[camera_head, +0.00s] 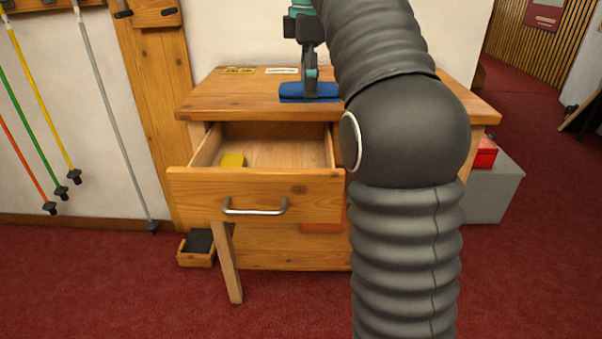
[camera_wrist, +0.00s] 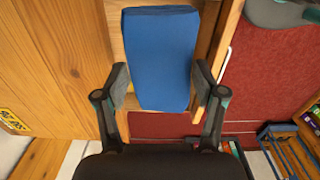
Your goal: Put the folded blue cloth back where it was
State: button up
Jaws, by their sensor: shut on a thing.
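The folded blue cloth (camera_head: 306,97) shows as a flat blue block at the front part of the bench top (camera_head: 225,97), just behind the open drawer (camera_head: 190,195). My gripper (camera_head: 309,84) points down and is shut on it. In the wrist view the cloth (camera_wrist: 160,45) lies between the two fingers of my gripper (camera_wrist: 161,82), one finger against each long side. I cannot tell whether its underside touches the bench top or hangs just above it. My arm hides the right part of the bench.
A yellow block (camera_head: 232,160) lies at the left in the drawer; the visible drawer floor is otherwise bare. Yellow labels (camera_head: 239,70) and a white label (camera_head: 282,70) are on the bench top. A small wooden box (camera_head: 196,257) stands on the floor. A red box (camera_head: 485,153) sits on a grey block (camera_head: 490,195).

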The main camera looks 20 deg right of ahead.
aim_at(281, 89)
jog(key=shift+m, duration=0.4)
jog(key=w+a+f, duration=0.1)
jog(key=w+a, duration=0.1)
jog(key=a, duration=0.1)
jog(key=w+a+f, duration=0.1)
jog(key=w, duration=0.1)
jog(key=shift+a+f, duration=0.3)
notch_tip(281, 89, down, 13)
jog(key=b, duration=0.4)
jog(key=shift+f+b, duration=0.45)
jog(key=shift+f, duration=1.9)
jog(key=shift+f, duration=0.1)
jog(key=o, duration=1)
jog(key=shift+o, duration=0.2)
notch_tip(281, 89, up, 12)
jog(key=p, duration=0.3)
